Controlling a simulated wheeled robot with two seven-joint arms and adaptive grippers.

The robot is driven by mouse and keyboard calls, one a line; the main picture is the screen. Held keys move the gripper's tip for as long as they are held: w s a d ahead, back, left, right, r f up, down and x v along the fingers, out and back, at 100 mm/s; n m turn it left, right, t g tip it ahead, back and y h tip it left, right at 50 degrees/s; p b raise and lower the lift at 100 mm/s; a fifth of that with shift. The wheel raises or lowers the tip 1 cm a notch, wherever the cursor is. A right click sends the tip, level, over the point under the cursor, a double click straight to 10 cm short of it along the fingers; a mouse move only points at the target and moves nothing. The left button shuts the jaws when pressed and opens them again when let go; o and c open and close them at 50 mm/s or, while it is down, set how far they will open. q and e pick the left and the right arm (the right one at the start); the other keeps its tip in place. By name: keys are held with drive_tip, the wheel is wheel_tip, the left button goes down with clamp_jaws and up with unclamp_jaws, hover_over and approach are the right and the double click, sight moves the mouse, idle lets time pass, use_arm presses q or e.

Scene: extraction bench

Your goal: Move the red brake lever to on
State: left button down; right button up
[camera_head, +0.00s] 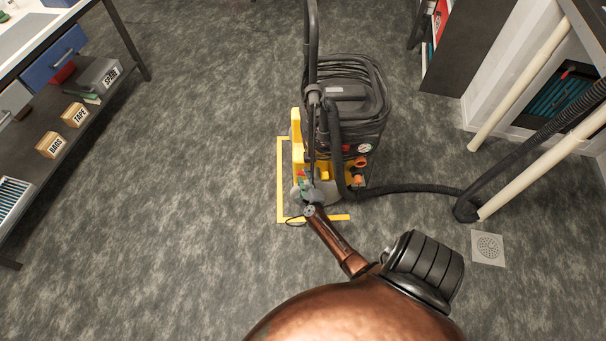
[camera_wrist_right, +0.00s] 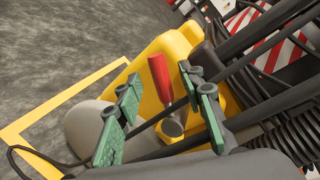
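The red brake lever (camera_wrist_right: 160,78) stands up from a round metal pivot (camera_wrist_right: 172,128) in front of the yellow body (camera_wrist_right: 182,52) of a wheeled machine in the right wrist view. My right gripper (camera_wrist_right: 162,108) is open. Its green-padded fingers are on either side of the lever, with visible gaps and no clear contact. In the head view the right gripper (camera_head: 307,188) is at the low front of the black and yellow machine (camera_head: 345,95), where the lever is tiny and mostly hidden. My left gripper is not in view.
A yellow floor outline (camera_head: 281,180) surrounds the machine's front left. A black hose (camera_head: 410,188) runs right to cream pipes (camera_head: 530,165). A floor drain (camera_head: 488,247) lies at right. A shelved bench (camera_head: 90,110) stands at left. The floor between is clear.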

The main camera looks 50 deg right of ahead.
drive_tip(key=v, duration=0.5)
idle(0.5)
